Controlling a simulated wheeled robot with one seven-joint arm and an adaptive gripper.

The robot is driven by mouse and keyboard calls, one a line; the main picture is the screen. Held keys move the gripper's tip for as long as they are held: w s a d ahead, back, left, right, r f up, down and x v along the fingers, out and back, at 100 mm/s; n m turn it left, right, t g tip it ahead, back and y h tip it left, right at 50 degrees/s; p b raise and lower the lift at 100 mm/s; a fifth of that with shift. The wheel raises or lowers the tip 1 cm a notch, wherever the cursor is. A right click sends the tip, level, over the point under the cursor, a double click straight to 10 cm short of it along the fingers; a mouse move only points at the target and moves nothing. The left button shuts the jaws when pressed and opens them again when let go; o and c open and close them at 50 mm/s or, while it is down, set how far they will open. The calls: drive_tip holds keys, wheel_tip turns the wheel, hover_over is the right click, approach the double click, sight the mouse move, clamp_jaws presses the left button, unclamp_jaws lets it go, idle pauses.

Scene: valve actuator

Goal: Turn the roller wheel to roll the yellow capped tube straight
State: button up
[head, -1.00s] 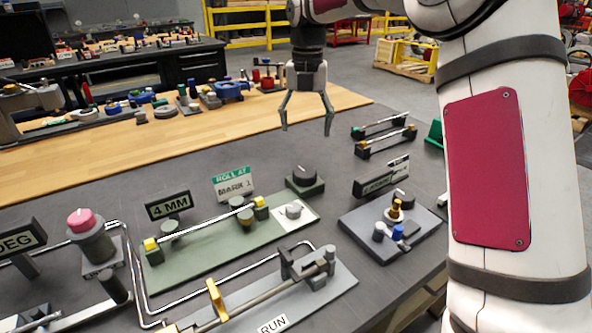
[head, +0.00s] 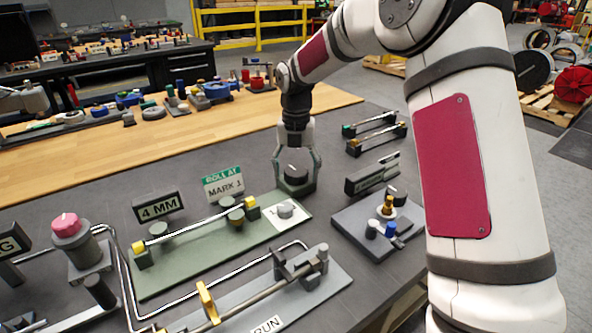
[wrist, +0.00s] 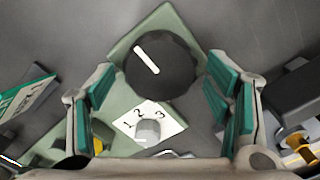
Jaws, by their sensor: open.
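The silver tube (head: 190,227) with yellow end caps lies across rollers on a green plate (head: 185,267). I cannot tell how bent it is. A dark round wheel (head: 295,173), apparently the roller wheel, stands on a green block at the plate's far right end. In the wrist view the wheel (wrist: 165,72) has a white line pointing to the upper left. My gripper (head: 296,168) is open above the wheel, one finger on each side; contact is not clear. A small grey knob (wrist: 148,130) sits on a white card marked 1, 2, 3.
Signs reading "4 MM" (head: 158,207) and "ROLL AT MARK 1" (head: 223,184) stand behind the plate. A grey fixture (head: 335,283) lies in front. A board with a brass piece (head: 388,205) and a dark block (head: 371,177) stand to the right.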

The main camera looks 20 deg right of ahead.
drive_tip(key=c, duration=1.1)
drive_tip(key=shift+c, duration=0.2)
